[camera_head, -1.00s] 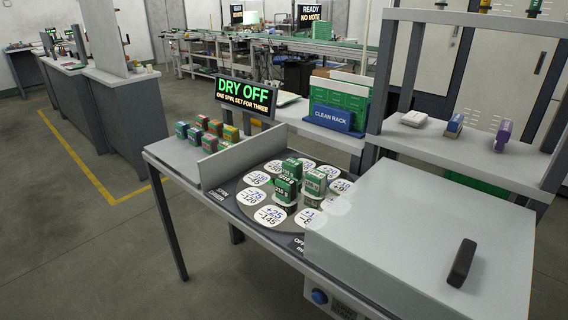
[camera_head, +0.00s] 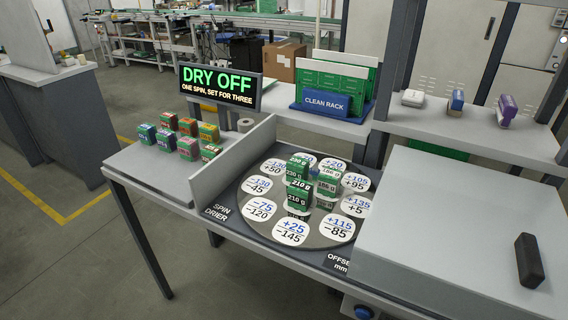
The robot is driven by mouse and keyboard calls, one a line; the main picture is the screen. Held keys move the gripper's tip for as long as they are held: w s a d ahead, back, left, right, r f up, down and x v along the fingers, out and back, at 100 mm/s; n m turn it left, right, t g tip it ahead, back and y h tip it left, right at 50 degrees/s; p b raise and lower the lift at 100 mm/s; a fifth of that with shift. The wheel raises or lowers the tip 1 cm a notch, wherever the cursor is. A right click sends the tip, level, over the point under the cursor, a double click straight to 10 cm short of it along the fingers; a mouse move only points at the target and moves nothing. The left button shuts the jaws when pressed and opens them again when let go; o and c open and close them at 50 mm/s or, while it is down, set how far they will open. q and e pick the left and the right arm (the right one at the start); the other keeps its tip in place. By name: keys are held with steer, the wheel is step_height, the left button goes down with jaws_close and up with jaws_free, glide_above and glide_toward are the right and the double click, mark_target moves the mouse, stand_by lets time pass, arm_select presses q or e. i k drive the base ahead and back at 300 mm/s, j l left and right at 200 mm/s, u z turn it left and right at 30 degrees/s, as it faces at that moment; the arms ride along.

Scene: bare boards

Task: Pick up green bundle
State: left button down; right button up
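Three green bundles with white labels stand close together on the round plate (camera_head: 262,238) of the spin drier. The nearest green bundle (camera_head: 298,194) is marked 210 g. A second green bundle (camera_head: 299,163), marked 230 g, stands behind it and is partly hidden by it. The third green bundle (camera_head: 328,184) stands to the right, and its label is harder to read. White discs printed with paired offset numbers ring them on the plate. Neither of my grippers shows in the head view.
A grey box-like lid (camera_head: 440,220) with a dark handle (camera_head: 529,260) takes up the right. An upright grey panel (camera_head: 234,160) separates the plate from several small coloured blocks (camera_head: 188,148). Behind stand the DRY OFF sign (camera_head: 219,87) and the clean rack (camera_head: 325,102).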

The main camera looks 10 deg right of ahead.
mark_target(297, 167)
steer(key=i+j, duration=0.2)
steer(key=j, duration=0.15)
steer(key=i+j+z, duration=0.1)
steer(key=j, duration=0.2)
steer(key=i+j+z, duration=0.1)
steer(key=i+j, duration=0.3)
steer(key=j, duration=0.3)
